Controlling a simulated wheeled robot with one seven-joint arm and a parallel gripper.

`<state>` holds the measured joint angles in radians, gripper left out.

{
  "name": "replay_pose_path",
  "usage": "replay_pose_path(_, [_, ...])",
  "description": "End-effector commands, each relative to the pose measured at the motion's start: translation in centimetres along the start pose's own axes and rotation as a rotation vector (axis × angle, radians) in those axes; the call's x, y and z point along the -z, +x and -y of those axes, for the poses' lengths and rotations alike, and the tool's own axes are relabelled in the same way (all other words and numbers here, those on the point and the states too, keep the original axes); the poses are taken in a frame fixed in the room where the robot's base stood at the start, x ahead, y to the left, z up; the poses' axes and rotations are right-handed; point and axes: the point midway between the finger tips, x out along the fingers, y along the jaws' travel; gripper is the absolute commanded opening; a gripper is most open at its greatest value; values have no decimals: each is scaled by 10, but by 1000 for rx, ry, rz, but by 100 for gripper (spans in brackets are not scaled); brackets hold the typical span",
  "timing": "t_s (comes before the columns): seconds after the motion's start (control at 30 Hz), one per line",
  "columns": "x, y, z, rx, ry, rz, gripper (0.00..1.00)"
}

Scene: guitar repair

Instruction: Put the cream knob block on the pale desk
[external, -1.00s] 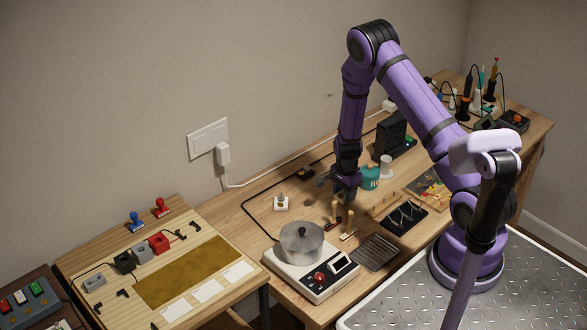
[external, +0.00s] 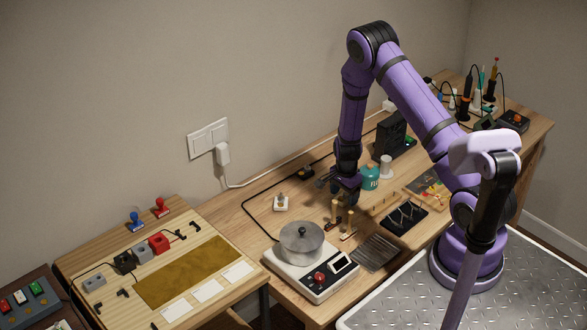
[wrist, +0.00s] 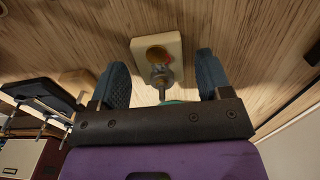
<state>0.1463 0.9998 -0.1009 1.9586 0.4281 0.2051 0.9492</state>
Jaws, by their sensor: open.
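The cream knob block (external: 281,204) sits on the wooden workbench, left of my gripper (external: 328,183). In the wrist view the cream knob block (wrist: 143,47) lies ahead of the fingers, in line with the gap between them, with its metal and orange knob towards me. My gripper (wrist: 162,68) is open and empty, its two dark blue fingers on either side of that gap. The pale desk (external: 90,245) stands at the left in the external view.
The pale desk carries small grey, black and red blocks, stamps, an olive mat (external: 190,270) and white cards. A scale with a lidded pot (external: 301,243) stands in front of the block. Wooden pegs (external: 349,222) and a teal tub (external: 370,178) are near my gripper. A black cable crosses the bench.

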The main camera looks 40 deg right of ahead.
Motion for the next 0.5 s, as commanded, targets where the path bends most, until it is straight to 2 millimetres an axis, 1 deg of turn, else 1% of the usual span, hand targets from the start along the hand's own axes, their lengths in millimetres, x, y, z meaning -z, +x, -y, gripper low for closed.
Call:
replay_pose_path(0.17, [0,-28,1,4,0,-1,71])
replay_pose_path(0.4, [0,-75,1,5,-1,-1,71])
replay_pose_path(0.5, [0,-91,1,4,-1,-1,71])
